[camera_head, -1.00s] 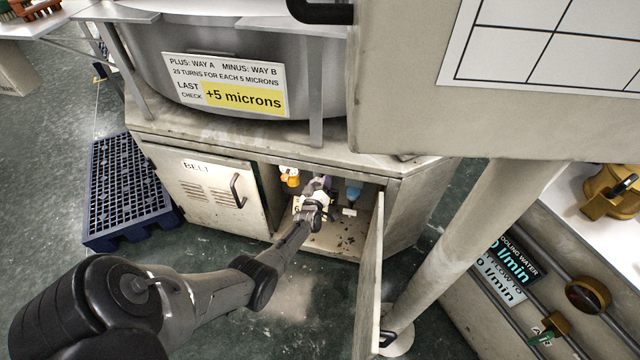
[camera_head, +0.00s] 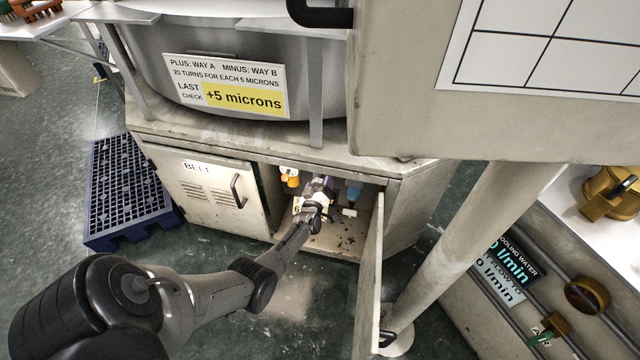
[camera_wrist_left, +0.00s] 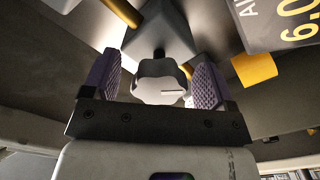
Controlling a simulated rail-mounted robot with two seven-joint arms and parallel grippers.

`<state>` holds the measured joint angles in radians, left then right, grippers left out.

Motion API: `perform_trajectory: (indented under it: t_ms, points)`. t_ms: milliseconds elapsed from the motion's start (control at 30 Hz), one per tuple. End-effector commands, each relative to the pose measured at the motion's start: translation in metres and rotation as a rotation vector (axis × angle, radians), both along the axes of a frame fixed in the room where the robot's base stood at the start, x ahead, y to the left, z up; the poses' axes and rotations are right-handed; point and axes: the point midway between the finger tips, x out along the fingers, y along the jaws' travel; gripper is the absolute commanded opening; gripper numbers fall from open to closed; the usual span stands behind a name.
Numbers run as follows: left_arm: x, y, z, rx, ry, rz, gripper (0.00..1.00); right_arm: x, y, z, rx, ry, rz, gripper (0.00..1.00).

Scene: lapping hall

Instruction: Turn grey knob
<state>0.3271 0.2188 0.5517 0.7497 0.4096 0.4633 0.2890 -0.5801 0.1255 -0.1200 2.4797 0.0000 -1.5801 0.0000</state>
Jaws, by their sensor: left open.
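My left gripper (camera_wrist_left: 157,80) is open, with a purple ribbed pad on each side of the knob. A gap shows on both sides, so the pads do not seem to touch it. In the head view, my left gripper (camera_head: 320,187) reaches inside the open cabinet (camera_head: 347,232) and hides the knob. My right gripper is not in view.
The open cabinet door (camera_head: 371,285) stands just right of my left arm. An orange item (camera_head: 290,177) and a blue item (camera_head: 353,192) are inside the cabinet. A label plate (camera_wrist_left: 285,20) is near the gripper. A closed vented door (camera_head: 205,190) is to the left.

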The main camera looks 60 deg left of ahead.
Motion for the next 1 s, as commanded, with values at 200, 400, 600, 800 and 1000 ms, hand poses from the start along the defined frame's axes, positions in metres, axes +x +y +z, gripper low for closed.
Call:
perform_trajectory:
  t_ms: [200,400,600,800,1000]
  points:
    - [-0.027,-0.027,0.005,-0.002,0.003,0.000,0.79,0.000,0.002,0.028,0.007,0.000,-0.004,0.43]
    - [-0.056,-0.054,0.004,-0.002,0.002,0.000,0.79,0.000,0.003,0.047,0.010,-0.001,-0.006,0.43]
    - [-0.079,-0.076,0.003,-0.001,0.001,0.000,0.79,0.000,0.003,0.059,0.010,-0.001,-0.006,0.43]
    - [-0.091,-0.088,0.001,-0.001,0.001,0.000,0.79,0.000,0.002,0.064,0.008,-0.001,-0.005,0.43]
    - [-0.095,-0.092,0.001,0.001,-0.001,0.001,0.79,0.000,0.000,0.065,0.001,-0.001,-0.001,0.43]
